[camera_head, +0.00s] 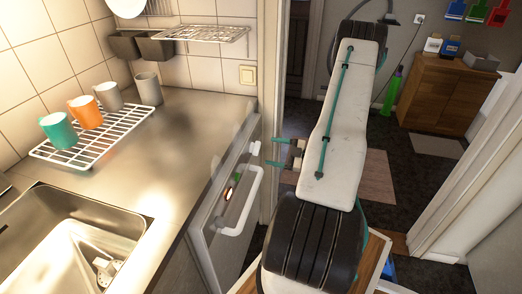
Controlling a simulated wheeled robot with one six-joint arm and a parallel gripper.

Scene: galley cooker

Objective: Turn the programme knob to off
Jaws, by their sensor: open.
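The front of a built-in appliance (212,240) under the counter is seen at a steep angle. A white bar handle (252,208) runs along it. A small white part (255,148) sits near its far upper corner, and a small dark part with red and green (231,184) sits nearer. I cannot tell which of these is the programme knob, or where it points. My gripper (273,174) is open, with its teal fingers apart and pointing left towards the appliance front. It looks empty and seems apart from the front.
The metal counter (178,150) carries a white rack (110,140) with several mugs and a sink (70,235). A door frame (275,60) stands close behind my gripper. A wooden cabinet (440,95) and a rug are further back on the right.

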